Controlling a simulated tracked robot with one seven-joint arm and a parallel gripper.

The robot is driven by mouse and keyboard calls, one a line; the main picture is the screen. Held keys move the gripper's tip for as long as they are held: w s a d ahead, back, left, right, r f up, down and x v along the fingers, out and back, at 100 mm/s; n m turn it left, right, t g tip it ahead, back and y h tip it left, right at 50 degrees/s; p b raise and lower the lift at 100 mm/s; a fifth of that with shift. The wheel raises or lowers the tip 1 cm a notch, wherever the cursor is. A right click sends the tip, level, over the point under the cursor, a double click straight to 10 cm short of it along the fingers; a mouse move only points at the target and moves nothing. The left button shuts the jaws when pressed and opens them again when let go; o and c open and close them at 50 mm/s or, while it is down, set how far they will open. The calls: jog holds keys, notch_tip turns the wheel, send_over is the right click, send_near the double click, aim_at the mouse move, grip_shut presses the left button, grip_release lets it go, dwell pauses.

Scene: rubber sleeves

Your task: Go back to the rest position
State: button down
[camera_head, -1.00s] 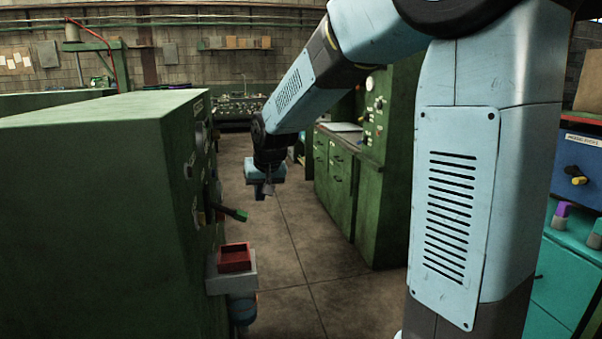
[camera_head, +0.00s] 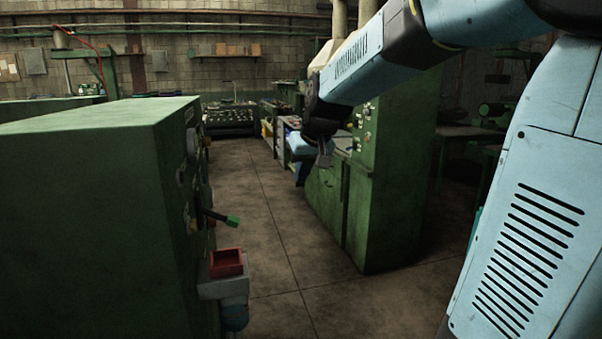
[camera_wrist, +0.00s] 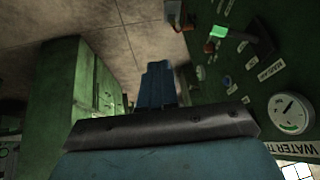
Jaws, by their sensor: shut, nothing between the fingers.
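My gripper (camera_head: 323,158) hangs at the end of my raised arm in the head view, in front of the green cabinet on the right. It is shut and empty. In the wrist view its blue body and fingers (camera_wrist: 158,85) point away toward the floor and touch nothing. My arm spans the upper right of the head view.
A large green machine (camera_head: 85,185) stands on the left, with a green-tipped lever (camera_head: 221,218) and a red tray (camera_head: 227,262) jutting from its side. A green cabinet (camera_head: 400,190) stands on the right. Bare floor (camera_head: 265,220) lies between them. The wrist view shows a gauge (camera_wrist: 291,113).

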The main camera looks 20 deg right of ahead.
dwell(0.3)
jog(key=s+d+f, duration=0.1)
jog(key=s, duration=1.1)
jog(key=s+d+f+m+h, duration=0.1)
jog(key=s+f, duration=0.1)
jog(key=s, duration=1)
jog(key=shift+d, duration=0.4)
jog(key=shift+a, duration=0.1)
